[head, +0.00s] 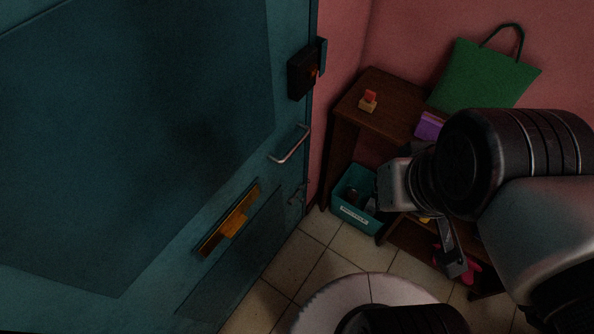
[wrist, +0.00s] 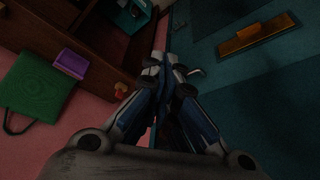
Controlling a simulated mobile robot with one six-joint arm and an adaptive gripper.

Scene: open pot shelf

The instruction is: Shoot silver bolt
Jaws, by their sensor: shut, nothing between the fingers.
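The silver bolt (head: 298,194) is a small metal piece near the edge of the teal door (head: 160,90), below the silver pull handle (head: 290,146). Its exact position is hard to make out in the dim light. My gripper (head: 456,266) hangs beneath the wrist at right in the head view, apart from the door. In the wrist view my gripper (wrist: 165,66) is shut and empty, its fingers together. A small silver piece on the door (wrist: 196,72) shows just right of the fingers; I cannot tell whether it is the handle or bolt.
A black lock box (head: 304,72) sits above the handle and a brass mail slot (head: 229,221) below. Right of the door stands a brown shelf (head: 385,95) with a small block toy (head: 368,102), purple box (head: 428,126) and green bag (head: 480,77). A teal bin (head: 350,214) stands below.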

